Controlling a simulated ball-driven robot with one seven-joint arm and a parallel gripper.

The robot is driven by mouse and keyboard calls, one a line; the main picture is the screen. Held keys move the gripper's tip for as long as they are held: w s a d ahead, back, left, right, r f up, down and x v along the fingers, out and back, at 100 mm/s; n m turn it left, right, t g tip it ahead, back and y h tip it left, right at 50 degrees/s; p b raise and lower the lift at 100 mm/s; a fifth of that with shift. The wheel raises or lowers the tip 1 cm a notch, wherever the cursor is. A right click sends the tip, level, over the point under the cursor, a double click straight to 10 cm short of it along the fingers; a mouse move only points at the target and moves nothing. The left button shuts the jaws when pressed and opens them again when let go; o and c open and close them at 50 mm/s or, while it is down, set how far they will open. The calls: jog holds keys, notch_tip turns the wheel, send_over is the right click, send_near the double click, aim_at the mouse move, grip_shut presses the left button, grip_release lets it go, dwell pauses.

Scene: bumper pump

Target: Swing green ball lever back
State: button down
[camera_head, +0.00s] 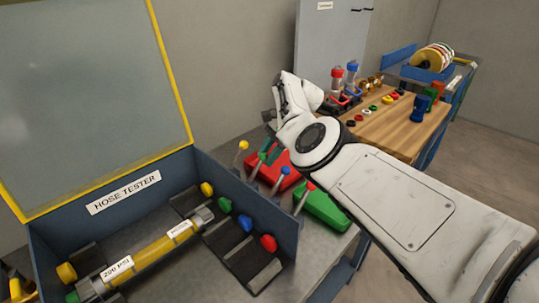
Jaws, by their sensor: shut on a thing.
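The green ball lever (262,156) stands in a row of levers behind the hose tester's right wall, between the yellow ball lever (243,145) and the blue ball lever (284,171). My gripper (269,150) reaches down to the green ball lever from above, at the end of my white arm. Its fingers are small and dark here and partly hidden by my wrist, and they are shut at the green ball. The lower part of the lever is hidden behind the tester wall.
The red ball lever (310,186) stands nearest in the row. A red block (285,182) and a green block (322,207) lie close by. The hose tester (165,180) has its yellow-edged lid raised. A wooden table (397,130) with bottles and rings stands behind my arm.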

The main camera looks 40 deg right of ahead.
jog(key=shift+s+d+f, duration=0.15)
jog(key=shift+s+f, duration=0.1)
jog(key=shift+f, duration=0.2)
jog(key=c, duration=1.1)
grip_release()
jog(key=shift+d, duration=0.15)
jog(key=shift+w+r, duration=0.1)
jog(key=v, duration=1)
jog(key=shift+d+r+b, duration=0.2)
jog(key=shift+r+b, duration=0.1)
jog(key=shift+b, duration=0.1)
